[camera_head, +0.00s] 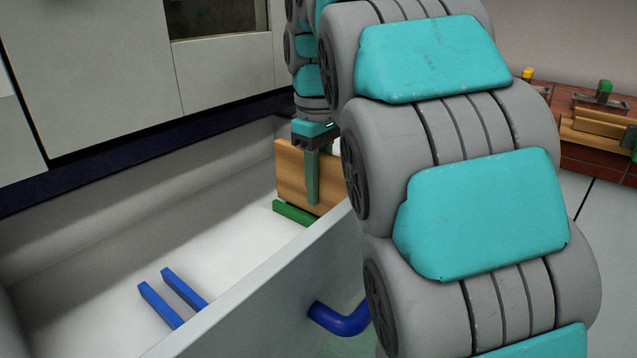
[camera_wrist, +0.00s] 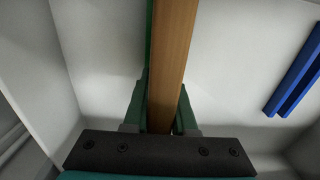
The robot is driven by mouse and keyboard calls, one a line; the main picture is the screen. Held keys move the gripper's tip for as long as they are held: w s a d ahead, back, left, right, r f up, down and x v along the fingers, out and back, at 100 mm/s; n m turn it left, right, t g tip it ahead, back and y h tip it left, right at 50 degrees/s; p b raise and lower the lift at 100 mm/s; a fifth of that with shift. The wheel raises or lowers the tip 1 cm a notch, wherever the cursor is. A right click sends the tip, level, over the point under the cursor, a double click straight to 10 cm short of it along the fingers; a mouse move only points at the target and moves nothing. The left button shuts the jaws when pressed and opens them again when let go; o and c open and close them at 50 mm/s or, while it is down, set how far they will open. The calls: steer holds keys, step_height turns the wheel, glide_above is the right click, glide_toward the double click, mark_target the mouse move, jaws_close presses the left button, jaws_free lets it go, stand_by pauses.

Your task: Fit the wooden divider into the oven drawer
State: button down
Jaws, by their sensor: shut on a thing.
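The wooden divider (camera_head: 291,172) is an upright board inside the open white oven drawer (camera_head: 250,295), at its far right part. My gripper (camera_head: 313,192) is shut on the divider; the wrist view shows the divider (camera_wrist: 172,50) between its fingers. A green rail (camera_head: 292,213) lies on the drawer floor at the board's lower edge. In the wrist view a green strip (camera_wrist: 149,35) runs along the board's left side. I cannot tell whether the board's bottom touches the floor or sits between green rails. My arm hides the drawer's right end.
Two parallel blue rails, one here (camera_head: 160,304), lie empty on the drawer floor at the near left. The drawer's blue handle (camera_head: 341,319) sticks out in front. A tiled bench (camera_head: 570,158) at right bears a wooden piece (camera_head: 598,123) and small coloured fittings.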

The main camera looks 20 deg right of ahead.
steer(key=shift+f+b, duration=0.5)
steer(key=shift+f, duration=0.6)
steer(key=c, duration=0.6)
jaws_free()
steer(key=shift+c, duration=0.2)
